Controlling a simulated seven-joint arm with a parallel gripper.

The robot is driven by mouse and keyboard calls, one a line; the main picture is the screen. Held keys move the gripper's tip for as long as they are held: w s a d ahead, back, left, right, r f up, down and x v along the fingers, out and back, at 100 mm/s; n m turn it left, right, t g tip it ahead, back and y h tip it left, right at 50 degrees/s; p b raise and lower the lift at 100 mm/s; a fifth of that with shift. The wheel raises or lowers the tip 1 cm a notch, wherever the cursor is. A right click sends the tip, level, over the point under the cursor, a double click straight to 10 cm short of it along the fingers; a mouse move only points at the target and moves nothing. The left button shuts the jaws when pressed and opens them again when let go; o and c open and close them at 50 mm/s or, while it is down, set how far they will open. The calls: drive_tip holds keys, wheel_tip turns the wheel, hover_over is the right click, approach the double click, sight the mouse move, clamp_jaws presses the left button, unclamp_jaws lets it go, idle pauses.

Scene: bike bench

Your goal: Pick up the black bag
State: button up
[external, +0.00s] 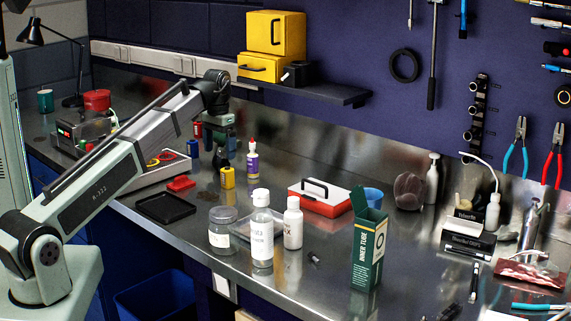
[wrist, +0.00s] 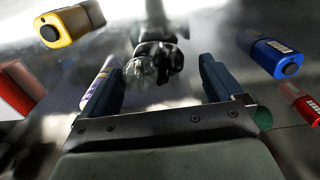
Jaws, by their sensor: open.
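A dark, lumpy black item (wrist: 158,54), which looks like the black bag, lies ahead of my gripper (wrist: 163,72) in the wrist view. A clear, rounded shape sits at its near left side. My gripper is open, with one finger on each side of the line to the dark item and nothing held between them. In the external view my gripper (external: 222,150) points down over the back left of the bench. A dark shape beneath it blends with the fingers, so I cannot make out the bag there or tell whether anything touches it.
Close around my gripper are a yellow block (external: 228,178), a blue block (external: 194,148) and a purple-labelled bottle (external: 252,165). The bottle also shows beside the left finger (wrist: 98,88). A black tray (external: 166,208), white bottles (external: 262,238) and an inner tube box (external: 367,250) stand nearer the front.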

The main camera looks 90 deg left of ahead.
sight(220, 151)
drive_tip(key=shift+d+f, duration=0.1)
drive_tip(key=shift+f, duration=1.75)
drive_tip(key=shift+c, duration=0.3)
drive_tip(key=c, duration=1.1)
